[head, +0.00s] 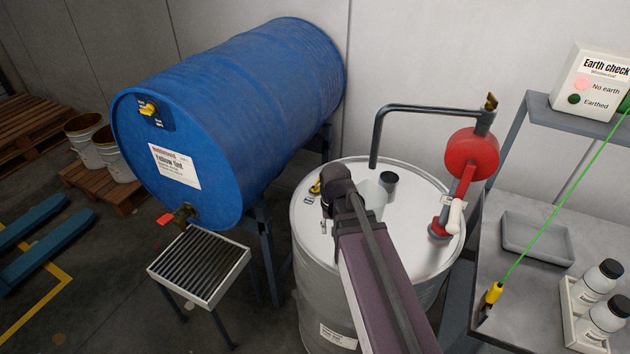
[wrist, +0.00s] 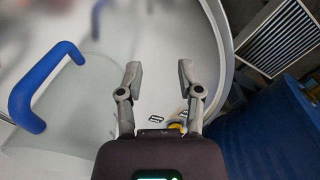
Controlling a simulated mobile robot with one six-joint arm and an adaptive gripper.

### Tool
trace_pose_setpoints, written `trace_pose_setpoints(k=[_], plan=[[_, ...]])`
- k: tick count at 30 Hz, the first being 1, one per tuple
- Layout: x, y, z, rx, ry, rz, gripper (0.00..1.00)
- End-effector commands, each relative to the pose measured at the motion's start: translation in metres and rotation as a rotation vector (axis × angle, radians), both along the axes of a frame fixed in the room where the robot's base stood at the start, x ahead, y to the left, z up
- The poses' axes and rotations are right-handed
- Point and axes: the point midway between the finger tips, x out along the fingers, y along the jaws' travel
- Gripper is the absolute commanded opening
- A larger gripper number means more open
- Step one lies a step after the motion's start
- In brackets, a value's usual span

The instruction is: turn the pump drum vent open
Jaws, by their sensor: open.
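The pump drum (head: 420,240) is a pale steel drum with a white lid, standing right of the blue drum. Its vent (head: 315,187) is a small yellow knob at the left of the lid, beside small labels. In the wrist view a yellow part, apparently the vent (wrist: 177,127), shows low between my finger bases, partly hidden by my gripper body. My gripper (wrist: 160,73) is open and empty, with its fingers apart above the lid. In the head view my arm hides the fingers. I cannot tell which way the vent is turned.
The blue drum (head: 230,110) with another yellow fitting lies left, above a grated stand (head: 200,265).

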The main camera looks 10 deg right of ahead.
Motion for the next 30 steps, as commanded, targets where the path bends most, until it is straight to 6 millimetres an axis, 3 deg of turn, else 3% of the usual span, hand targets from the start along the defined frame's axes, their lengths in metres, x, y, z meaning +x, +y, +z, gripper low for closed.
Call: trace_pose_setpoints(k=[1, 9, 16, 22, 30], plan=[[0.023, 0.001, 0.012, 0.000, 0.000, -0.027, 0.47], [0.124, 0.002, 0.052, 0.001, 0.000, -0.239, 0.47], [0.201, 0.004, 0.081, 0.001, -0.001, -0.415, 0.47], [0.235, 0.004, 0.092, 0.001, -0.001, -0.503, 0.47], [0.242, 0.005, 0.093, 0.001, -0.001, -0.528, 0.47]])
